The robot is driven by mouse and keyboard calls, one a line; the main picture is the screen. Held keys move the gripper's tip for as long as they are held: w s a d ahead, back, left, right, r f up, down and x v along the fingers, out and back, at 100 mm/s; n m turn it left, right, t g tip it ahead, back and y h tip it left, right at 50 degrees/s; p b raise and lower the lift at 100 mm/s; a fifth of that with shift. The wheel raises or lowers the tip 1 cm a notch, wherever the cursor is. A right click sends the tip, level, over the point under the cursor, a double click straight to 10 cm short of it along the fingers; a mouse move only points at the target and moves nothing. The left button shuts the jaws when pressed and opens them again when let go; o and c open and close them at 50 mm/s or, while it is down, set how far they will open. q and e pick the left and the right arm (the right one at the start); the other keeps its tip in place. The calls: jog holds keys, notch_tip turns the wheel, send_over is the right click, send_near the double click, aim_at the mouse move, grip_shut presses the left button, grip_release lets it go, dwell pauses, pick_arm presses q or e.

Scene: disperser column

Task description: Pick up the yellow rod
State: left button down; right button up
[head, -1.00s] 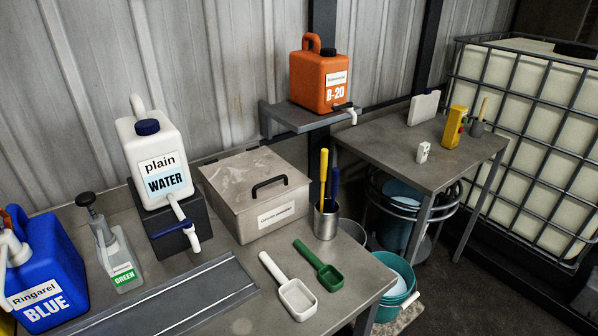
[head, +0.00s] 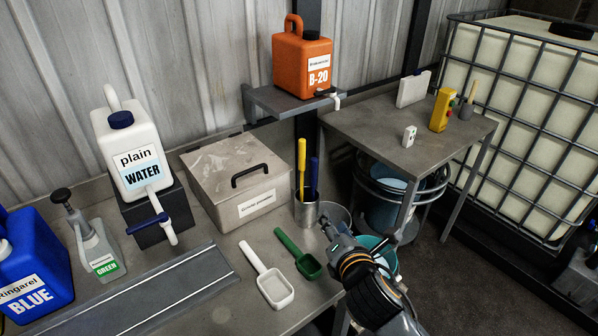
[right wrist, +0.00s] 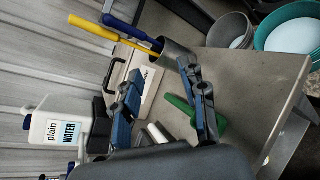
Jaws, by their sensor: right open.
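The yellow rod (head: 301,165) stands upright in a metal cup (head: 306,214) near the right end of the workbench, beside a dark blue rod (head: 314,175). My right gripper (head: 326,226) is open and empty, just right of the cup and low beside it, apart from the rod. In the right wrist view, the yellow rod (right wrist: 113,37) juts out of the cup (right wrist: 177,52) towards the upper left, beyond the open fingertips (right wrist: 162,77). The rod's lower end is hidden in the cup. My left gripper is not in view.
A lidded metal box (head: 235,180) stands left of the cup. A green scoop (head: 300,254) and a white scoop (head: 268,276) lie in front. The orange B-20 canister (head: 303,68) sits on a shelf behind. Buckets stand below at right.

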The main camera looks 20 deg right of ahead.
aim_at(303, 153)
jog(key=w+a+r+n+t, duration=0.2)
jog(key=w+r+n+t, duration=0.2)
jog(key=r+n, duration=0.45)
jog(key=shift+n+y, duration=0.45)
jog(key=shift+y, duration=0.15)
jog(key=w+p, duration=0.3)
jog(key=w, duration=1)
jog(key=shift+f, duration=0.1)
jog(key=shift+w+f, duration=0.1)
jog(key=shift+w, duration=0.4)
jog(key=shift+s, duration=0.1)
jog(key=shift+c, duration=1.3)
grip_shut()
